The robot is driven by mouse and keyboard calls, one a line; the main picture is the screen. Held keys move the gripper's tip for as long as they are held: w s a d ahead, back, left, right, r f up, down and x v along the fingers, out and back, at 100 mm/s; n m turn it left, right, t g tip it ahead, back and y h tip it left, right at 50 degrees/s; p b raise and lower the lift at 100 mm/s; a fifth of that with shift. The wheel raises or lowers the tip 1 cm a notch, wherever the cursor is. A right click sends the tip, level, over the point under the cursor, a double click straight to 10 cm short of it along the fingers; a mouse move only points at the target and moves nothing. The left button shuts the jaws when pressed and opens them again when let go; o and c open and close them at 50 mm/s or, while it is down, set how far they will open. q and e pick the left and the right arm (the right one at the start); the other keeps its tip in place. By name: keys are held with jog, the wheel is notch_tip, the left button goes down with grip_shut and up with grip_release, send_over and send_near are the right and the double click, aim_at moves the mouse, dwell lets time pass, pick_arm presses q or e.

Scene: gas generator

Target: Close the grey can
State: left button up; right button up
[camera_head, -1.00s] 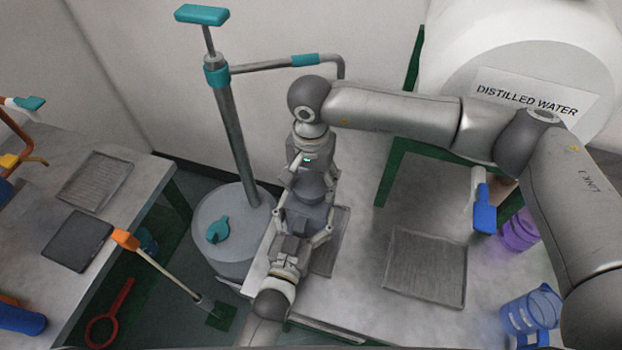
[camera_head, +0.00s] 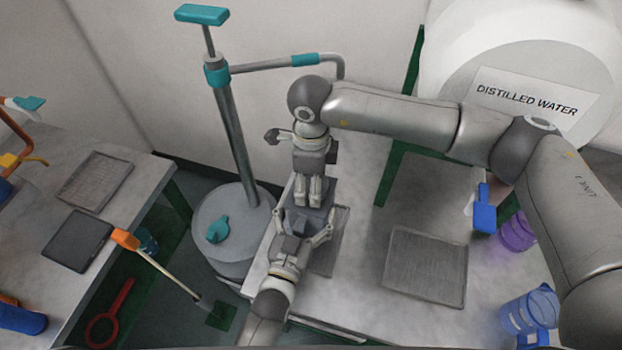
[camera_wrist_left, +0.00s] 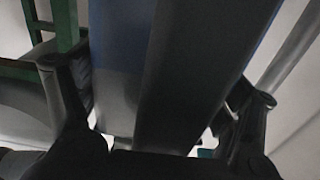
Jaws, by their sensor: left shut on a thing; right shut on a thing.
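The grey can (camera_head: 298,222) stands over the near left part of the right table, mostly hidden by my two hands. My left gripper (camera_head: 305,216) comes from below, its fingers spread around the can's body and shut on it. In the left wrist view the can (camera_wrist_left: 190,70) fills the space between the fingers as a broad grey body with a bluish strip. My right gripper (camera_head: 313,203) is above it, pointing down, its fingers close together at the can's top. What they grip, perhaps the cap, is hidden.
A grey mat (camera_head: 426,267) lies right on the table. A blue-handled item (camera_head: 484,212), a purple beaker (camera_head: 517,232) and a blue jug (camera_head: 530,308) stand along the right. A drum with a teal-handled pump (camera_head: 226,130) stands left, below the white wall.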

jog(key=m, duration=0.3)
jog(key=shift+m, duration=0.4)
jog(key=m, duration=0.4)
jog(key=shift+m, duration=0.3)
jog(key=o, duration=1.2)
jog(key=shift+r, duration=0.1)
notch_tip(320, 180, up, 12)
pick_arm(q)
jog(key=o, duration=1.8)
jog(key=shift+o, duration=0.2)
